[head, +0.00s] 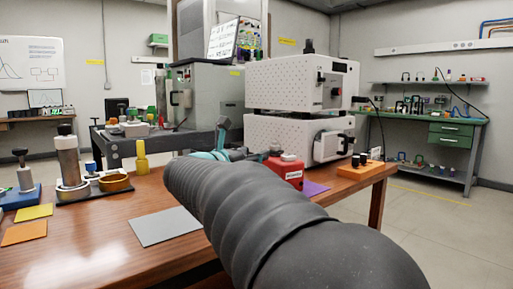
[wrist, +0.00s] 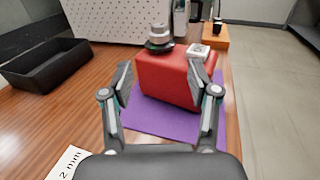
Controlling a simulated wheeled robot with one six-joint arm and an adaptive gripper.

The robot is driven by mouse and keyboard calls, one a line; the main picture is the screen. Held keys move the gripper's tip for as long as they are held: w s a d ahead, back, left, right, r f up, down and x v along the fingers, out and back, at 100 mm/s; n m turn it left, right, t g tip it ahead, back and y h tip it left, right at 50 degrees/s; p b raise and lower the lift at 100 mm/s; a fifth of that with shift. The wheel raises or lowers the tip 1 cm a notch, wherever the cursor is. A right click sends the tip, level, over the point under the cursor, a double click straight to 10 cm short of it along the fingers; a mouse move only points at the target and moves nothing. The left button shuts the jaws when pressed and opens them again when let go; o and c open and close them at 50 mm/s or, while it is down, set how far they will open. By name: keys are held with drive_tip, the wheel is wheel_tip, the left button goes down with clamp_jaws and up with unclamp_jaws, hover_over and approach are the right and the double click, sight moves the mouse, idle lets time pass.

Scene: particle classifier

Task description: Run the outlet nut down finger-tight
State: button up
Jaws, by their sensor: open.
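In the wrist view a red block-shaped unit (wrist: 172,82) sits on a purple mat (wrist: 150,122). A round grey metal fitting (wrist: 158,40) stands on its top, with a white square piece (wrist: 198,51) to the right. I cannot tell for sure which part is the outlet nut. My gripper (wrist: 168,84) is open, its two fingers apart at either side of the red unit's near face, with nothing held. In the head view the red unit (head: 286,173) is partly hidden by my arm, and the purple mat (head: 316,188) shows beside it.
A white perforated instrument (head: 300,85) stands behind the red unit. An orange block with black knobs (head: 358,170) is at the table's right end. A black tray (wrist: 45,62) and a white "2 mm" card (wrist: 68,163) lie left. A grey mat (head: 163,227) is bare.

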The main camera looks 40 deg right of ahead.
sight(273, 146)
drive_tip(key=x, duration=1.2)
drive_tip(key=shift+w+d, duration=0.2)
drive_tip(key=shift+d, duration=0.1)
clamp_jaws()
